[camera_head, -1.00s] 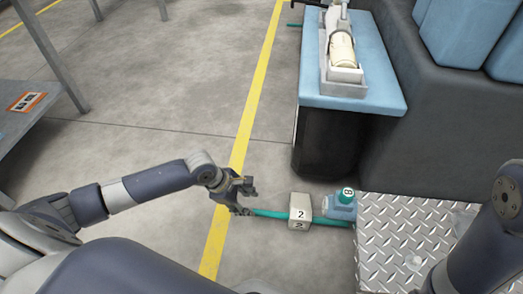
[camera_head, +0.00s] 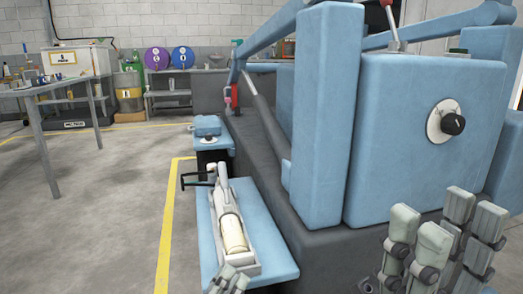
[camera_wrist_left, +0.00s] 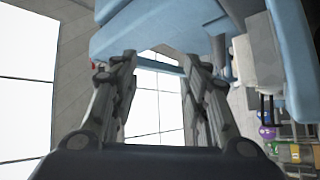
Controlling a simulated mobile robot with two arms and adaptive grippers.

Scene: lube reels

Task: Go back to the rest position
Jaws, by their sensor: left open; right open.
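My left gripper (camera_head: 230,281) shows at the bottom edge of the head view, in front of the near end of the blue bench, mostly cut off by the frame. In the left wrist view its two fingers (camera_wrist_left: 158,85) stand apart with nothing between them. My right gripper (camera_head: 440,243) is at the lower right of the head view, its grey fingers pointing up and spread, in front of the big blue machine. I see nothing held in it.
The large blue machine (camera_head: 400,130) fills the right. A grey table (camera_head: 45,88) stands at the left. The floor (camera_head: 110,210) between is clear.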

